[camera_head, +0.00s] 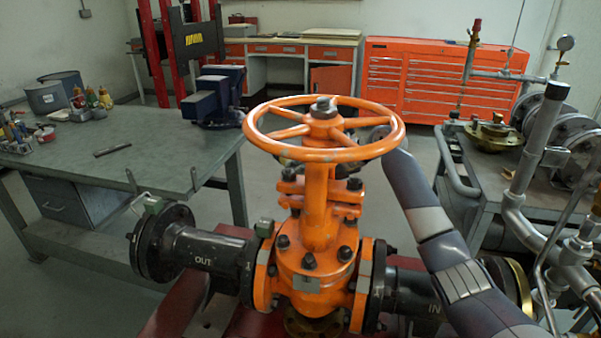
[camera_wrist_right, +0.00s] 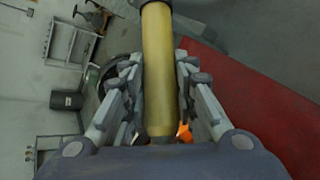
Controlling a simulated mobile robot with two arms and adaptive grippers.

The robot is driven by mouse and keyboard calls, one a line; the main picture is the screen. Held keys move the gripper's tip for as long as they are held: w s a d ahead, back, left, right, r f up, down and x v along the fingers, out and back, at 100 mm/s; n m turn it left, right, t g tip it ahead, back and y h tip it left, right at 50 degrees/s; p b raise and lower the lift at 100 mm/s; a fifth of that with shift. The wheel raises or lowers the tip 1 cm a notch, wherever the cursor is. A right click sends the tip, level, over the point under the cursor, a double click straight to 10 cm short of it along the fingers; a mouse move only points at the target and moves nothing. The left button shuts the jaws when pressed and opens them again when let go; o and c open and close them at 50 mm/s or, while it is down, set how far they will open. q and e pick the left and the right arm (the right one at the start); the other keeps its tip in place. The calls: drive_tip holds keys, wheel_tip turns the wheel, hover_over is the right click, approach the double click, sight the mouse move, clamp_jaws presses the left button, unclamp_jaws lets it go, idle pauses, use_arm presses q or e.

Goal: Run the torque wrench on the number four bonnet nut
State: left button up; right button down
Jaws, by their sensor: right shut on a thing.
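The orange gate valve (camera_head: 318,215) stands upright in the middle of the head view, with its orange handwheel (camera_head: 323,130) on top. Dark bonnet nuts (camera_head: 309,261) ring its bonnet; I cannot tell which is number four. My right arm comes in from the right and ends behind the handwheel, hiding its gripper in the head view. In the right wrist view my right gripper (camera_wrist_right: 158,75) is shut around a yellow-brass cylindrical shaft (camera_wrist_right: 158,45). I cannot tell for sure that this is the torque wrench. My left gripper is not in view.
A green workbench (camera_head: 150,150) with a blue vise (camera_head: 215,95) and small items stands at left. Dark flanged pipes (camera_head: 205,250) join the valve on both sides. Pipework and a gauge (camera_head: 565,43) crowd the right. Orange tool cabinets (camera_head: 440,80) line the back wall.

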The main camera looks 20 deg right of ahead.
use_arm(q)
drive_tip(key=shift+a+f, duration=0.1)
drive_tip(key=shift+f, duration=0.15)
use_arm(e)
drive_tip(key=shift+w+r, duration=0.1)
drive_tip(key=shift+r, duration=0.2)
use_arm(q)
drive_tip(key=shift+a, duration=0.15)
use_arm(e)
drive_tip(key=shift+r, duration=0.15)
